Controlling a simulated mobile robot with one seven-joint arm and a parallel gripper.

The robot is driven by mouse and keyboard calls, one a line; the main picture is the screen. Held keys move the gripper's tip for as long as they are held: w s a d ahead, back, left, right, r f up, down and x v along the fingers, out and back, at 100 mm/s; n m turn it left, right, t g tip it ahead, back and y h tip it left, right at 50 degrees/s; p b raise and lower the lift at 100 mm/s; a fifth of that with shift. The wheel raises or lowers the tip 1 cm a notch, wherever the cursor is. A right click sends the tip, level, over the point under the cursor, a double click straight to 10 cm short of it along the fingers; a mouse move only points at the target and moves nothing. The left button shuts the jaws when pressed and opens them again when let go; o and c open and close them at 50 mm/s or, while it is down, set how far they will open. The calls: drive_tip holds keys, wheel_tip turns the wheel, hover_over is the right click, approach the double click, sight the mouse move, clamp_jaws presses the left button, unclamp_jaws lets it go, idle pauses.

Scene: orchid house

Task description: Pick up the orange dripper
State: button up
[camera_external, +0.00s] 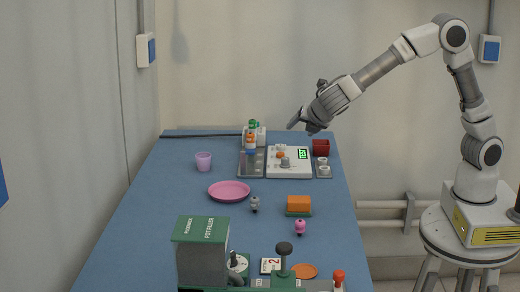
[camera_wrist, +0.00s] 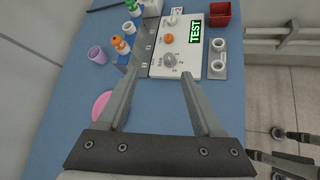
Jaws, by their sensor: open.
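The orange dripper appears to be the small bottle with an orange cap (camera_external: 250,138) at the far end of the blue table, left of a white test panel. It stands upright in the wrist view (camera_wrist: 121,45), left of my left finger, with its lower part against a blue block. My gripper (camera_external: 302,126) is above the far right part of the table, right of the dripper and apart from it. In the wrist view my gripper (camera_wrist: 159,72) is open, with nothing between its fingers.
The white panel (camera_external: 300,168) has knobs and a lit TEST screen. A green-capped bottle (camera_wrist: 130,27) stands close behind the dripper. A pink cup (camera_external: 204,162), pink plate (camera_external: 229,191) and red box (camera_external: 321,148) are nearby. A green pot filler (camera_external: 202,230) stands at the near end.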

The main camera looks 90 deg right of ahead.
drive_tip(key=w+a+f+n+t+h+p, duration=0.1)
drive_tip(key=w+a+n+t+h+p, duration=0.1)
drive_tip(key=w+n, duration=0.5)
drive_tip(key=m+b, duration=0.1)
approach(252, 136)
drive_tip(key=x, duration=0.5)
drive_tip(key=shift+w+f, duration=0.15)
drive_tip(key=shift+f, duration=0.15)
drive_tip(key=shift+r+b+x, duration=0.1)
drive_tip(key=shift+b+x, duration=0.1)
drive_tip(key=shift+x, duration=1.3)
drive_tip(key=shift+r+b+x, duration=0.15)
drive_tip(key=shift+b+x, duration=0.05)
drive_tip(key=shift+x, duration=1.25)
drive_tip(key=shift+d, duration=0.1)
clamp_jaws()
